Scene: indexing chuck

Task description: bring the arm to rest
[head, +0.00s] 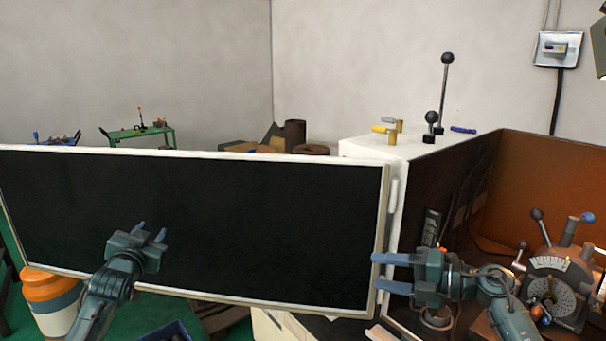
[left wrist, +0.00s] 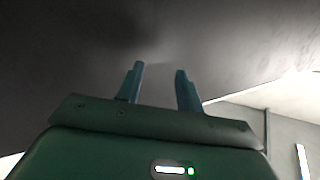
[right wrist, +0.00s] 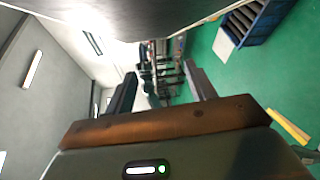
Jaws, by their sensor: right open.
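My left gripper (head: 151,233) is in front of the large black panel (head: 200,220) in the head view. Its fingers stand apart with nothing between them, as the left wrist view (left wrist: 158,88) also shows. My right gripper (head: 378,272) is at the lower right end of the panel, its fingers pointing left. It is open and empty; its parted fingers also show in the right wrist view (right wrist: 160,90). Whether the right fingers touch the panel's edge, I cannot tell.
The indexing chuck (head: 553,287) with its levers stands at the right, inside a brown enclosure (head: 560,185). A white cabinet (head: 385,150) with levers on top stands behind. An orange and white container (head: 52,300) stands at lower left. The green floor (right wrist: 220,85) shows in the right wrist view.

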